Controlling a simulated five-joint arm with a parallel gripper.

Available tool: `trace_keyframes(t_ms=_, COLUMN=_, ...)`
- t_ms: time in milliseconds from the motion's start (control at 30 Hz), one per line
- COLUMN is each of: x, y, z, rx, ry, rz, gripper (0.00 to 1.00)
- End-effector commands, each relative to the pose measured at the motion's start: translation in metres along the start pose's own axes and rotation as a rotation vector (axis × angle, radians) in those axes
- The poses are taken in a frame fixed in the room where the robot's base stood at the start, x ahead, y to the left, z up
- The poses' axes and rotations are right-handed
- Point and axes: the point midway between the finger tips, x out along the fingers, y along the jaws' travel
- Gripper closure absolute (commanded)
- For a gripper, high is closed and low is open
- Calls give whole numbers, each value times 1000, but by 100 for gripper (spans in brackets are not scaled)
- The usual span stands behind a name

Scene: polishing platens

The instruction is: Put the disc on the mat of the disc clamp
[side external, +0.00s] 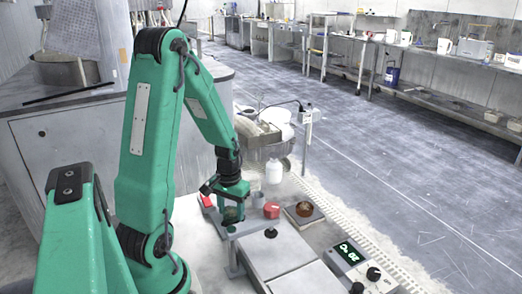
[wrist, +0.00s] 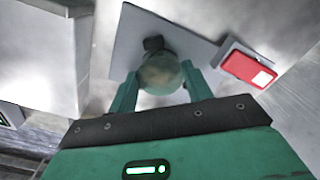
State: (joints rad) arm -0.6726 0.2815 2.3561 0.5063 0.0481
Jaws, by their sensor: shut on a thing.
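My gripper (wrist: 160,90) is shut on a round, mottled grey-brown disc (wrist: 160,75), one finger on each side. In the side external view my gripper (side external: 231,214) points down over a grey raised plate (side external: 251,227), and the disc is mostly hidden by the fingers. In the wrist view a flat grey plate (wrist: 128,55) lies behind the disc, with a small black part beside the disc's edge. A brown round pad (side external: 304,209) sits on a dark square base to the right of my gripper. I cannot tell for certain which is the clamp's mat.
A white bottle (side external: 273,171) stands behind. A metal box (side external: 275,254) with a black knob and a display unit (side external: 357,264) are in front.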

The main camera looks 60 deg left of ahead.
Motion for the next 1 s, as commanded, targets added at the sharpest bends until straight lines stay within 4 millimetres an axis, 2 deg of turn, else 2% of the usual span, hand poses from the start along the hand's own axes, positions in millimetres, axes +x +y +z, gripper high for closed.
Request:
trace_keyframes(t_ms=33, x=16, y=0, z=3, rx=-10, ry=-3, rz=0, gripper=79)
trace_keyframes(t_ms=167, x=16, y=0, z=3, rx=-10, ry=-3, rz=0, gripper=79)
trace_keyframes(t_ms=200, x=16, y=0, z=3, rx=-10, ry=-4, rz=0, gripper=44)
trace_keyframes(t_ms=300, x=16, y=0, z=3, rx=-9, ry=-3, rz=0, gripper=29)
trace_keyframes(t_ms=667, x=14, y=2, z=3, rx=-5, ry=-3, rz=0, gripper=31)
trace_keyframes(t_ms=900, x=0, y=2, z=2, rx=-3, ry=0, rz=0, gripper=31)
trace_keyframes(t_ms=933, x=-2, y=2, z=2, rx=-3, ry=0, rz=0, gripper=25)
trace_keyframes(t_ms=1000, x=-10, y=1, z=2, rx=-2, ry=2, rz=0, gripper=25)
